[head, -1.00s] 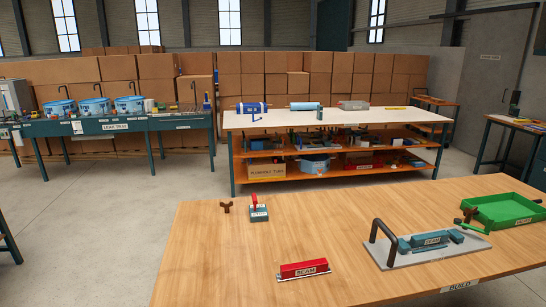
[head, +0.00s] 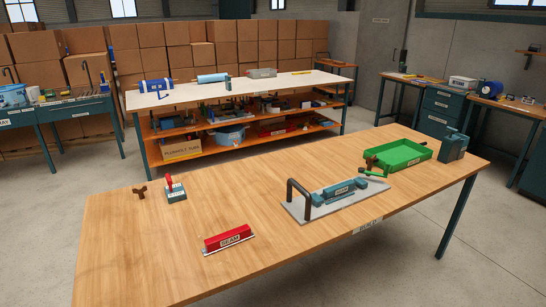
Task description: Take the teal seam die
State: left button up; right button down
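A teal seam die (head: 340,190) labelled SEAM sits on a grey base plate (head: 318,207) with a black arched handle (head: 299,196) at its left end. The plate lies on the wooden table labelled BUILD (head: 150,242). A red bar (head: 228,238), also labelled SEAM, lies on the same table to the left and nearer. Neither of my grippers shows in the head view.
A green tray (head: 404,154) and a teal block-shaped device (head: 453,144) stand at the table's right end. A small red-handled tool (head: 175,188) and a brown knob (head: 141,192) are at the left. A white-topped shelf bench (head: 240,90) stands behind. The table's left front is clear.

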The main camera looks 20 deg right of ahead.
aim_at(334, 192)
jog(key=z, duration=1.15)
